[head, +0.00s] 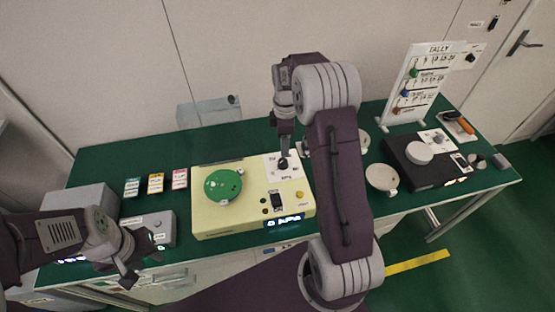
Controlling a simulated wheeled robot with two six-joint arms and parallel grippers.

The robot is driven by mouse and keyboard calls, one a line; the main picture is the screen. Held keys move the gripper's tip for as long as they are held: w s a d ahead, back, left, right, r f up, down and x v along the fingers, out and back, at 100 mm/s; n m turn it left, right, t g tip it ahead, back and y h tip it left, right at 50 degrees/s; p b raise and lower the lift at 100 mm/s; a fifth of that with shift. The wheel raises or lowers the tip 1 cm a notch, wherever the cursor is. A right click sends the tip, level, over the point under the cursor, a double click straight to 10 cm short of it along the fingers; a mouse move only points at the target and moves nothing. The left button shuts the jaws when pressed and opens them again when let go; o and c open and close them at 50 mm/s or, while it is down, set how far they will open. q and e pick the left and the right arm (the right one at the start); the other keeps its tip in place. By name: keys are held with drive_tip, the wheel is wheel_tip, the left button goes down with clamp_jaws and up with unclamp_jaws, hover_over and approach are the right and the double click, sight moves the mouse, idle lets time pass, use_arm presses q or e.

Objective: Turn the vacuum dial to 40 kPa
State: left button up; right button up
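The vacuum dial (283,164) is a small dark knob on a white scale plate marked kPa, on the right part of the cream machine (208,222). The scale numbers and the dial's pointer are too small to read. My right gripper (285,148) points down right at the dial, with its fingertips at the knob. The fingers overlap from this angle, so I cannot tell whether they are closed on it. My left gripper (140,266) is at the lower left, in front of the bench edge, with its fingers apart and empty.
A green disc (223,185), switch, buttons and lit display (285,221) share the cream machine. A grey box (160,228) and several small cards stand left. A black machine (415,175), a pale round disc (381,177) and a tally board (411,85) stand right.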

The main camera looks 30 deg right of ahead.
sight(283, 161)
drive_tip(key=shift+d+f, duration=0.2)
drive_tip(key=f, duration=0.2)
drive_tip(key=a+f, duration=0.1)
drive_tip(key=f, duration=0.1)
drive_tip(key=shift+a+f, duration=0.15)
drive_tip(key=shift+f, duration=0.05)
drive_tip(key=f, duration=0.4)
drive_tip(key=shift+d, duration=0.35)
drive_tip(key=shift+a, duration=0.2)
clamp_jaws()
